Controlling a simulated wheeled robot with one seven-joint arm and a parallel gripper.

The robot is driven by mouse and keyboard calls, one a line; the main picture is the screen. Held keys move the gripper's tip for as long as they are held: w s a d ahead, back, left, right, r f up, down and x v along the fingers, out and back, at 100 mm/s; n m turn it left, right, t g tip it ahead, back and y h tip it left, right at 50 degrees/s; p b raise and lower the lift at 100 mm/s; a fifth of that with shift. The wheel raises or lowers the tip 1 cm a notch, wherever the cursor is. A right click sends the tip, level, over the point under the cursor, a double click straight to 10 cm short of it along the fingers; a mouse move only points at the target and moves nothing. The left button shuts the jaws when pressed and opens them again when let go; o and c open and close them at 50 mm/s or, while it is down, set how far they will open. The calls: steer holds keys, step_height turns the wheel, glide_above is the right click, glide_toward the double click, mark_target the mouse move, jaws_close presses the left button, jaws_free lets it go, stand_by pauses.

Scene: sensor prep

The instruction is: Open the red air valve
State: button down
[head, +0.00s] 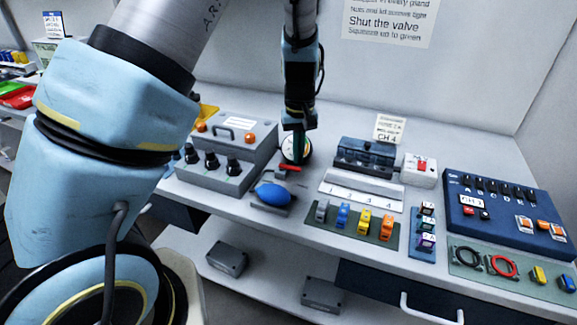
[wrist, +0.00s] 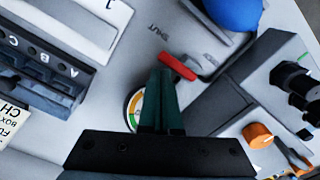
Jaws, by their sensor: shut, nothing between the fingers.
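The red air valve handle (head: 289,168) is a short red lever on the bench, between the blue bulb (head: 273,194) and the round gauge (head: 306,152). In the wrist view the red handle (wrist: 178,66) lies just beyond my fingertips. Printed marks beside it include "SHUT" (wrist: 158,32); another, on its right, is hard to read. My gripper (head: 298,160) points down, with its dark green fingers (wrist: 160,74) together and empty. The fingertips are very close to the handle; I cannot tell whether they touch. The fingers partly hide the gauge (wrist: 133,110).
A grey box with black knobs (head: 230,150) stands left of the valve. A dark blue block (head: 365,156) and a numbered white tray (head: 360,188) are on the right. Coloured clips on a green mat (head: 335,232) lie in front. Bare bench shows around the handle.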

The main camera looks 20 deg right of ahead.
steer(key=shift+f, duration=0.45)
steer(key=shift+s, duration=0.1)
stand_by(0.4)
steer(key=shift+s+a, duration=0.2)
steer(key=shift+s, duration=0.2)
steer(key=shift+s+a, duration=0.3)
steer(key=shift+s, duration=0.05)
stand_by(0.3)
steer(key=shift+s+a, duration=0.25)
steer(key=shift+a, duration=0.05)
steer(key=shift+s+a, duration=0.2)
steer(key=shift+a, duration=0.05)
stand_by(0.4)
